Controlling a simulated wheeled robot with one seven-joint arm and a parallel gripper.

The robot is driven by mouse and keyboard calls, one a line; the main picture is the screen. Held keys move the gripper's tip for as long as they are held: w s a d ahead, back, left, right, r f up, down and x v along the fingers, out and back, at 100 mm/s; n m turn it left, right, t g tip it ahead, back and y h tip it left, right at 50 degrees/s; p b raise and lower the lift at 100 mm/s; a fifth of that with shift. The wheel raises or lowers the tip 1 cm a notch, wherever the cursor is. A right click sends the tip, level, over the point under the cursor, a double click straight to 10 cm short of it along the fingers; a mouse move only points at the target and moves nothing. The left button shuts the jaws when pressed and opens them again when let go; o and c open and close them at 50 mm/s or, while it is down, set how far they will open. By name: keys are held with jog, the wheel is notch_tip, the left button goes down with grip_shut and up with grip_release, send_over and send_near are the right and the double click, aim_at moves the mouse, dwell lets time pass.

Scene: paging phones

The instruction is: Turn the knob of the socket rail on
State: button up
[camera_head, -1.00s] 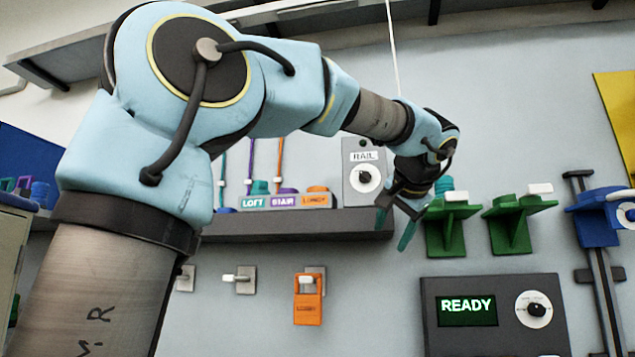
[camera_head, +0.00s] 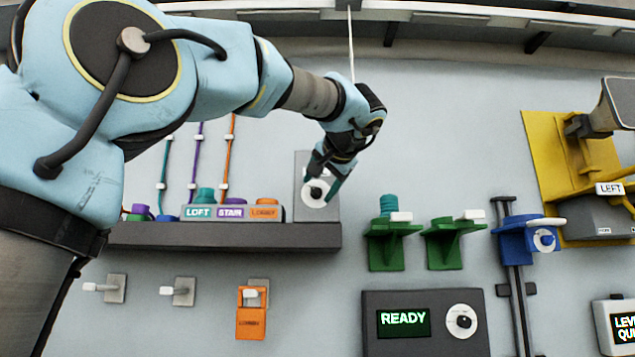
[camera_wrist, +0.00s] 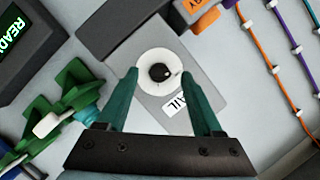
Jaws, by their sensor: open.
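The socket rail's switch is a light grey plate (camera_wrist: 195,62) with a white round dial and a black knob (camera_wrist: 160,73). In the wrist view its label reads "AIL" in the visible part. My gripper (camera_wrist: 165,80) is open, and its two green fingers reach to either side of the dial. The knob sits between and just beyond the fingertips, and I cannot tell if they touch it. In the head view my gripper (camera_head: 325,185) is in front of the plate (camera_head: 300,172) and hides part of it and the label; the black knob (camera_head: 316,192) shows beside a finger.
A dark shelf (camera_head: 225,236) with LOFT, STAIR and LOBBY sockets lies left of the plate. Green brackets (camera_head: 393,245) are to its right, with a READY panel (camera_head: 424,345) below them. An orange tag (camera_head: 250,323) hangs under the shelf.

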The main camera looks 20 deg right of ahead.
jog(key=shift+x, duration=0.85)
jog(key=shift+c, duration=0.3)
grip_shut()
